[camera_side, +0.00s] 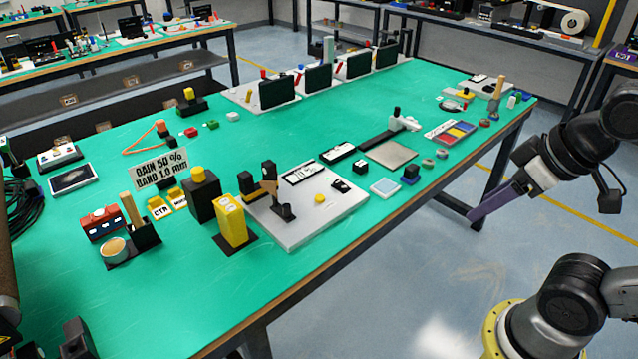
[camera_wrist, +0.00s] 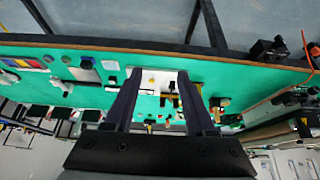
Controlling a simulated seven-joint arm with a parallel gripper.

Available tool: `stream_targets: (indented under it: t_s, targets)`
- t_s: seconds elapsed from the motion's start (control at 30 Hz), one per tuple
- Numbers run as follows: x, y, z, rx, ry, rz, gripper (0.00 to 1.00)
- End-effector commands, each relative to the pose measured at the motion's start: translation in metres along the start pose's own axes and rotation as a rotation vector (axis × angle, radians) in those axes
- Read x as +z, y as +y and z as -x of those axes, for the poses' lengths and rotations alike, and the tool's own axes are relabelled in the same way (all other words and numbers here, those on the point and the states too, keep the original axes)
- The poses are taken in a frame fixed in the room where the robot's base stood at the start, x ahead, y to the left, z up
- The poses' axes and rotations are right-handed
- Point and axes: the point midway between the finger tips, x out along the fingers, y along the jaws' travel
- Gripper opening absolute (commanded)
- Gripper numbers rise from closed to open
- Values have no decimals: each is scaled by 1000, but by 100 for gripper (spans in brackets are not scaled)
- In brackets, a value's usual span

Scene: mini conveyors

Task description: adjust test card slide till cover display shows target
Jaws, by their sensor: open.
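My gripper (camera_side: 478,214) is off the right edge of the green bench, its dark purple fingers pointing down-left. In the wrist view my gripper (camera_wrist: 157,75) shows two fingers spread apart with nothing between them. A pale grey plate (camera_side: 325,223) near the bench's front edge carries black posts, a brown piece, a white scale strip (camera_side: 299,173), a small black block (camera_side: 342,186) and a yellow button (camera_side: 319,198). It also shows between the fingers in the wrist view (camera_wrist: 150,78), well beyond them. I cannot tell which part is the test card slide or the cover display.
A sign reading "GAIN 50 % BAND 1.0 mm" (camera_side: 161,169) stands left of the plate. A yellow block (camera_side: 231,222) and a black block with a yellow knob (camera_side: 201,202) stand beside it. Several black panels (camera_side: 318,78) line the back. Small parts crowd the right side.

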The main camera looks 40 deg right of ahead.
Motion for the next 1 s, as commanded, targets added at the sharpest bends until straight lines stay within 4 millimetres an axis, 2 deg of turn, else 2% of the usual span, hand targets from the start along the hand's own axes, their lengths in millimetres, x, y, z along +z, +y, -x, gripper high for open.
stream_targets:
  t_s: [0.67,0.8,0.87,1.0]
  targets:
    - [0,0,0,0,0,-1,56]
    - [4,0,1,0,-18,-44,56]
    - [-5,0,11,0,-4,-83,56]
    - [-42,0,35,-2,19,-158,56]
